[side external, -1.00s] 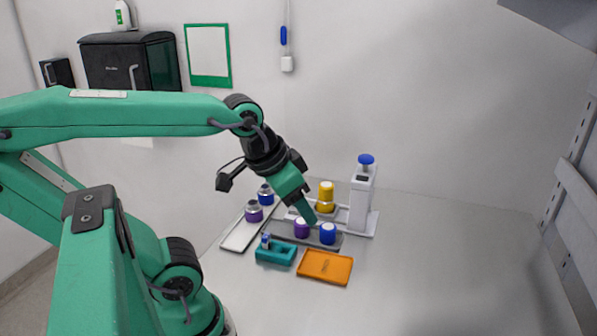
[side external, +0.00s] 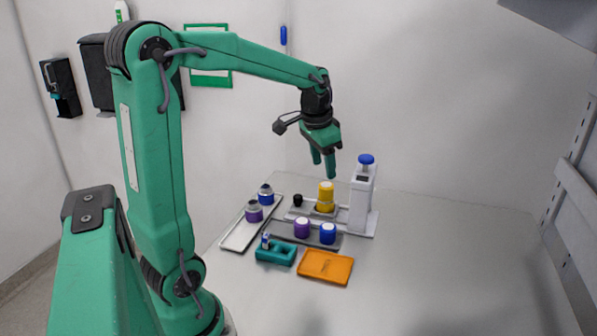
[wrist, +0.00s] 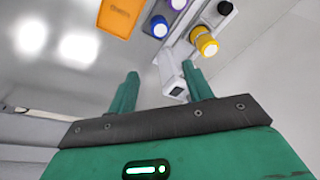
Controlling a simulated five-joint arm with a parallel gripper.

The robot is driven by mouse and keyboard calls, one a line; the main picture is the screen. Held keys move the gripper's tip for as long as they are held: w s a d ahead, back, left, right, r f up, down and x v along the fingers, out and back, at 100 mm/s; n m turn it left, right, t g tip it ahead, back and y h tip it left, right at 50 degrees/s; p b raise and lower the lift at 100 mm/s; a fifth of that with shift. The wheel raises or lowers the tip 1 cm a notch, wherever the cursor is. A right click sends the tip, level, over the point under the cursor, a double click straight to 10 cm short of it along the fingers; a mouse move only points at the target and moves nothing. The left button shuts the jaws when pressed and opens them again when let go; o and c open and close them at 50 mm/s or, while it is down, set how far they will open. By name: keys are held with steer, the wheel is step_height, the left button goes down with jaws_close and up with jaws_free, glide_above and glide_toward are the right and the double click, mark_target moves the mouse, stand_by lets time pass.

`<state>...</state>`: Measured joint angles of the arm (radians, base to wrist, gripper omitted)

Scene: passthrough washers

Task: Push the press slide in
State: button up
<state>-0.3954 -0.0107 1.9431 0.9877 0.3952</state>
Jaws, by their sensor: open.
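The white press (side external: 362,200) stands upright at the back of the bench, with a blue knob (side external: 366,159) on top. Its slide extends left from the column and carries a yellow cylinder (side external: 326,194). A black knob (side external: 298,200) stands at the slide's left end. My gripper (side external: 323,172) is open and empty, pointing down above the yellow cylinder, apart from it. In the wrist view, the press column (wrist: 172,76) shows between my fingers (wrist: 160,80), with the yellow cylinder (wrist: 206,45) and black knob (wrist: 225,8) beyond. How far the slide is out is hard to tell.
In front of the press is a grey tray (side external: 275,230) with a purple jar (side external: 302,228) and a blue jar (side external: 328,233). A metal tray (side external: 238,236) with two jars lies left. A teal holder (side external: 276,254) and orange tray (side external: 325,266) are nearer. The right bench is clear.

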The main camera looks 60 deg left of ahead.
steer(key=w+a+f+g, duration=0.1)
steer(key=w+a+f, duration=0.15)
steer(key=a, duration=0.25)
steer(key=w+a+f, duration=0.1)
steer(key=a+f, duration=0.2)
steer(key=a, duration=0.2)
steer(key=g+h, duration=0.1)
glide_above(298, 196)
step_height(298, 196, down, 7)
steer(key=shift+a+f, duration=0.1)
steer(key=shift+f, duration=0.1)
steer(key=shift+f, duration=3.9)
jaws_close()
